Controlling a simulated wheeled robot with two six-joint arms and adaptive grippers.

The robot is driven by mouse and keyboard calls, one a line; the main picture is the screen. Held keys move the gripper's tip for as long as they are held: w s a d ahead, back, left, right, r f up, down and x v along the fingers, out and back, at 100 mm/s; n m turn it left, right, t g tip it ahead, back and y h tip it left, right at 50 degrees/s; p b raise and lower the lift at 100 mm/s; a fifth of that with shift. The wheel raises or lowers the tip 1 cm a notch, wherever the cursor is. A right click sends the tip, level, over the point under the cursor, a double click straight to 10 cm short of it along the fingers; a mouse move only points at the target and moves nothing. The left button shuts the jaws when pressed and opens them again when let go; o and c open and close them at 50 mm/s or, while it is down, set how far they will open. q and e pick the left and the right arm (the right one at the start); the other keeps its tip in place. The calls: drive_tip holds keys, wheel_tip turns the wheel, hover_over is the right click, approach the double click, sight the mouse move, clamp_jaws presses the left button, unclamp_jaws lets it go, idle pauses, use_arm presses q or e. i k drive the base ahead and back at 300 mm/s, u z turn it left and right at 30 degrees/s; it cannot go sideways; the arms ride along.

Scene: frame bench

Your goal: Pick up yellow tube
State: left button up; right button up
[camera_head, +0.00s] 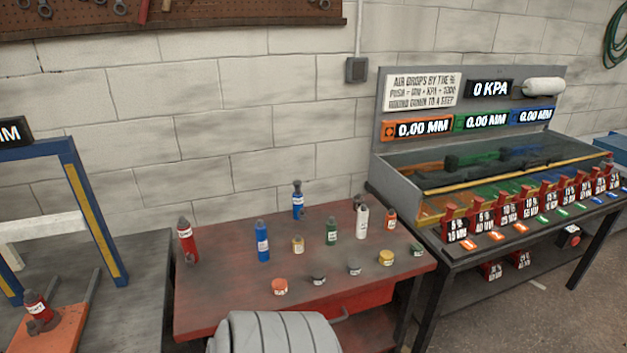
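I cannot make out a clear yellow tube. The yellowest small item is a short, squat yellow container (386,258) on the right part of the red-topped table (215,300). A small tan container (298,245) with a label stands further left, near the middle of that table. Both stand upright and nothing holds them. Neither of my grippers is in view.
The table also holds a red bottle (187,240), a blue bottle (262,241), a green bottle (332,231), a white bottle (362,221), an orange bottle (391,219) and several low jars. A blue frame (95,215) stands left; a display bench (400,190) stands right.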

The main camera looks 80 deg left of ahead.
sight(298, 242)
drive_tip(key=u, duration=0.35)
drive_tip(key=i, duration=1.05)
drive_tip(key=u, duration=1.6)
drive_tip(key=i, duration=0.8)
drive_tip(key=u, duration=0.9)
